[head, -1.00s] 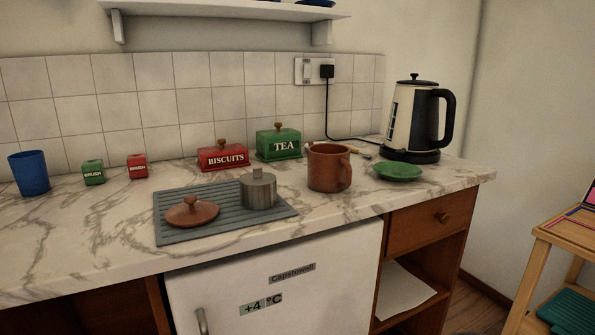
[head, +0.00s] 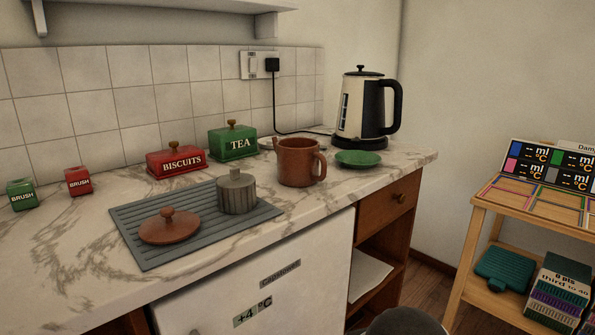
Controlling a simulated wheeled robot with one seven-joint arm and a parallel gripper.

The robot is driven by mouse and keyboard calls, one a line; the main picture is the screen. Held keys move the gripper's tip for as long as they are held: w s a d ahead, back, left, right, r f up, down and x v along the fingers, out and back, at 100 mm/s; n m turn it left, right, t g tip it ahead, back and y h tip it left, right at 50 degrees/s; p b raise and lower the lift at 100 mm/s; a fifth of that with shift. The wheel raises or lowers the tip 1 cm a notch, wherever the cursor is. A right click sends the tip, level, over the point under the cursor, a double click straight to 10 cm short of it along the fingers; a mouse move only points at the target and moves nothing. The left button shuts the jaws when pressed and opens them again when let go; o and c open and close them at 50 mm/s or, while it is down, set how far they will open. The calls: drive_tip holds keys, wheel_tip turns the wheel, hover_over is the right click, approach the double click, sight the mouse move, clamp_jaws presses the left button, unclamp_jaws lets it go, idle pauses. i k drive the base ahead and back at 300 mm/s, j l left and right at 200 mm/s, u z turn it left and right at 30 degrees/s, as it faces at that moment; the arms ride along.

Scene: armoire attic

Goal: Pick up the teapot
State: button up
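The teapot (head: 297,165) is a reddish-brown pot standing upright on the marble counter. Its spout points to the left and its handle to the right, and its top is open. A matching brown lid (head: 168,228) with a round knob lies apart from it on a grey ribbed mat (head: 140,257). My gripper is not in view, so its state cannot be seen.
A grey lidded pot (head: 236,195) stands on the mat, left of the teapot. Behind are a green TEA box (head: 232,145) and a red BISCUITS box (head: 176,165). A green saucer (head: 358,159) and kettle (head: 362,115) stand to the right. The counter's front edge before the teapot is clear.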

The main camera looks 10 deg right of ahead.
sight(299, 158)
drive_tip(key=l+u, duration=0.5)
drive_tip(key=l, duration=1.35)
